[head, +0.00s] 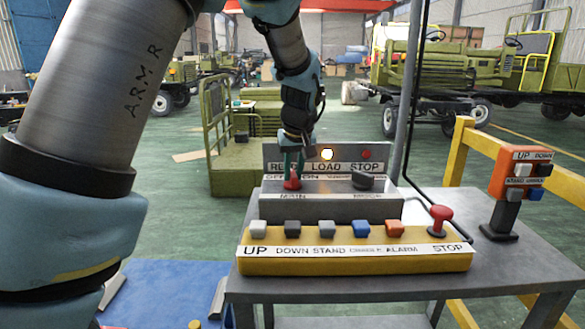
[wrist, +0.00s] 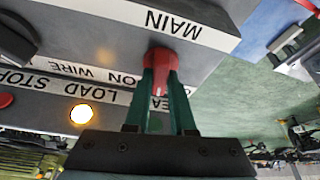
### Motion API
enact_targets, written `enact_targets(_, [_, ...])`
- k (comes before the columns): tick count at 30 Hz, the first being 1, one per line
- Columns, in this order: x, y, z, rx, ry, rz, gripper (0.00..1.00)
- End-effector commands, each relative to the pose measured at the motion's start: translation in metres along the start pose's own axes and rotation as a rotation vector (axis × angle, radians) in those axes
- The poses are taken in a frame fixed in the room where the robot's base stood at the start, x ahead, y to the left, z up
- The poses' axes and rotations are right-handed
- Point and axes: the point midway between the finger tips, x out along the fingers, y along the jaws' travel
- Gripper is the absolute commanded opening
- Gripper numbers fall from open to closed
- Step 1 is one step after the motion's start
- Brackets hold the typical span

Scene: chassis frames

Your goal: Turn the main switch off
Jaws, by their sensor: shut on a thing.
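The main switch is a red knob (head: 292,182) on the grey panel box (head: 330,209), above the label MAIN. In the wrist view the red knob (wrist: 160,60) stands between the green fingers of my gripper (wrist: 160,90). My gripper (head: 293,163) comes down from above in the head view and is shut on the red knob. The fingers cover part of the knob and of the lettering behind it, so the knob's exact setting is hard to read.
A black knob (head: 363,181) sits right of the main switch. A lit round lamp (head: 327,154) is on the back panel. In front is a yellow button box (head: 355,262) with several buttons and a red stop mushroom (head: 440,218). An orange pendant (head: 525,173) stands at right.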

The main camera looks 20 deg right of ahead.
Motion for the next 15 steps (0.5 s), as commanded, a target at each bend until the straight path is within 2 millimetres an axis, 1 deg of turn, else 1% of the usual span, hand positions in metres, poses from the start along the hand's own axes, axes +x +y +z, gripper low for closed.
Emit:
enact_targets(9, [-0.0016, 0.0031, -0.0014, -0.266, 0.002, -0.111, 0.00])
enact_targets(15, [-0.0015, 0.0037, -0.0019, -0.401, 0.001, -0.166, 0.00])
